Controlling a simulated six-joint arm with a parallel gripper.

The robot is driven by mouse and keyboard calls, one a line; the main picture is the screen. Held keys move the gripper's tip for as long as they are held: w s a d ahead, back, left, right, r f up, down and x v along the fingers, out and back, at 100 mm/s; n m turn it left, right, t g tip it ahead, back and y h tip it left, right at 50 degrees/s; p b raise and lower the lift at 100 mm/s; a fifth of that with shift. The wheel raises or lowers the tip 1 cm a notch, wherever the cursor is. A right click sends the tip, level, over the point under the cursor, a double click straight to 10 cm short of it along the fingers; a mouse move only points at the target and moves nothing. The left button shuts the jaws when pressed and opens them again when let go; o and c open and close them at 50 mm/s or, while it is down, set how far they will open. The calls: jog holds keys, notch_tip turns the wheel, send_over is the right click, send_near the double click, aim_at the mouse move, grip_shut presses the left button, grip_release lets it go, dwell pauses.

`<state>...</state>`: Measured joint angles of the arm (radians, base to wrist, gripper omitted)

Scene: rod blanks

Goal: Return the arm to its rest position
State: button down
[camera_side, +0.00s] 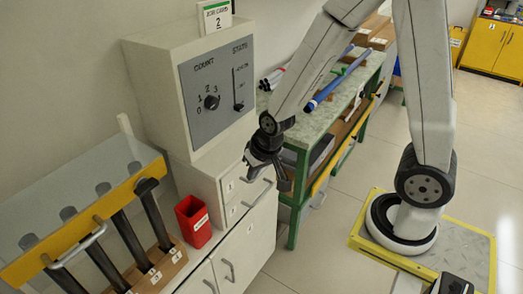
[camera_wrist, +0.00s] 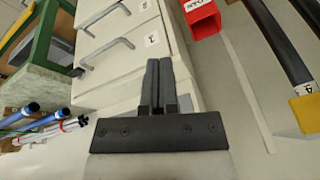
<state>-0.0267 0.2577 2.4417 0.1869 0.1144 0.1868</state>
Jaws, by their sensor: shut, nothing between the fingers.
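My gripper (camera_side: 280,180) hangs in free air in front of the white drawer cabinet (camera_side: 246,246), in the middle of the side view. Its two dark fingers (camera_wrist: 158,84) lie together in the wrist view, shut and empty. My arm reaches up and over from its base at the right of the side view. No rod is in the gripper.
A grey-panelled control box (camera_side: 218,94) with a job card (camera_side: 216,16) stands behind. A red bin (camera_side: 194,222) and a yellow-barred rack (camera_side: 85,222) are left. A green-framed bench (camera_side: 330,122) with blue rods (camera_side: 338,80) stands close behind my arm.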

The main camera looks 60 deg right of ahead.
jog(key=s+d+r+n+g, duration=0.1)
jog(key=s+r+n, duration=0.3)
jog(key=s, duration=0.1)
jog(key=shift+s+d, duration=0.15)
jog(key=shift+s, duration=0.2)
dwell(0.8)
